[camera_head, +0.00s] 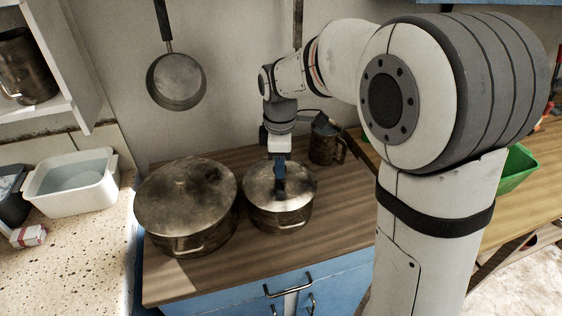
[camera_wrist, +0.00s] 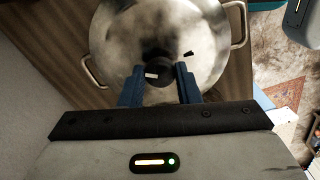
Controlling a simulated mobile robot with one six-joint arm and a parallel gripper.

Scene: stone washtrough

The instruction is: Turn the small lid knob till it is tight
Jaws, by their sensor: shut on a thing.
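The smaller pot (camera_head: 278,212) stands on the wooden top with its shiny metal lid (camera_head: 300,183) on. The lid fills much of the wrist view (camera_wrist: 205,35), where a round dark knob (camera_wrist: 157,66) shows at its middle. My gripper (camera_head: 280,190) reaches down from above onto the lid's middle. Its two blue fingers also show in the wrist view (camera_wrist: 158,88), one on each side of the knob, and they are shut on it. The fingers hide the knob in the head view. A small dark mark lies on the lid beside the knob.
A larger lidded pot (camera_head: 187,205) stands close on the left of the smaller pot. A dark metal mug (camera_head: 325,143) stands behind right. A pan (camera_head: 176,82) hangs on the wall. A white basin (camera_head: 72,182) sits on the speckled counter. The wooden top in front is clear.

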